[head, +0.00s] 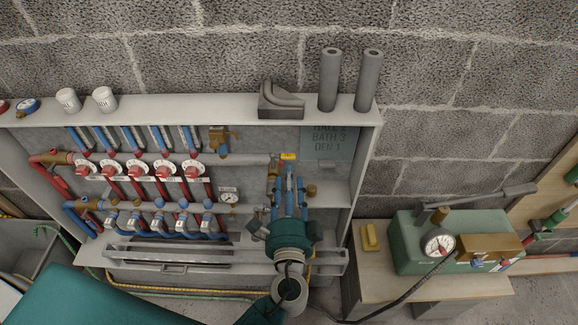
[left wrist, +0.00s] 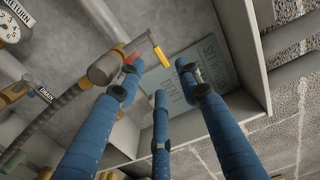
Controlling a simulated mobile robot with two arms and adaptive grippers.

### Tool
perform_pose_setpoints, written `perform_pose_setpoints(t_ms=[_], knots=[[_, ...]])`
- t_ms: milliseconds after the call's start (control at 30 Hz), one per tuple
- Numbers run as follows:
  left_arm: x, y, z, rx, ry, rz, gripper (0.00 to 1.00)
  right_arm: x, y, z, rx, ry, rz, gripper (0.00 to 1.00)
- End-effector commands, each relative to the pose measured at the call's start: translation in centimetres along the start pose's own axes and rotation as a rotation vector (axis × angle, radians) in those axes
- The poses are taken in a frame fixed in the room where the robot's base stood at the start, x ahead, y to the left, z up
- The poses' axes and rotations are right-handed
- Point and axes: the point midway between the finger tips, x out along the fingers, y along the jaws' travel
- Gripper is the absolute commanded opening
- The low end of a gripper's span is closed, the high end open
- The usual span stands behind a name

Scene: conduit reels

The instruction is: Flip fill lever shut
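The fill lever shows as a small yellow-ended lever (head: 288,156) at the right end of the upper manifold pipe in the head view. In the left wrist view the yellow grip (left wrist: 161,57) sits on a thin bent metal arm from the valve, just beyond my fingertips. My left gripper (head: 289,180) is in front of the cabinet, its blue fingers reaching up below the lever. In the left wrist view its three fingers (left wrist: 155,85) are spread apart with nothing between them, and no contact with the lever is clear. My right gripper is not in view.
The manifold cabinet (head: 367,150) holds red and blue pipes, a row of dials and a gauge (head: 228,196). A grey label plate (left wrist: 197,75) is behind the lever. Grey tubes (head: 329,80) stand on the cabinet top. A green pump box (head: 410,240) stands on a bench at right.

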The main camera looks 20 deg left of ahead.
Motion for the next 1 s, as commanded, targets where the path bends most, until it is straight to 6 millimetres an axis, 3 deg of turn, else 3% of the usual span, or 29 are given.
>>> perform_pose_setpoints(t_ms=[100, 300, 1000], knots=[[-1.9, 0.1, 0.0, 0.000, 0.001, 0.001, 0.35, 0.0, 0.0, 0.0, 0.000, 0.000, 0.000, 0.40], [-3.3, 0.0, 0.0, 0.000, -0.001, 0.000, 0.35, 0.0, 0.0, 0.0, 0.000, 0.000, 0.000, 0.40], [-3.4, 0.0, 0.0, -0.001, -0.001, 0.000, 0.35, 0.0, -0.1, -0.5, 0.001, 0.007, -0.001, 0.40]])
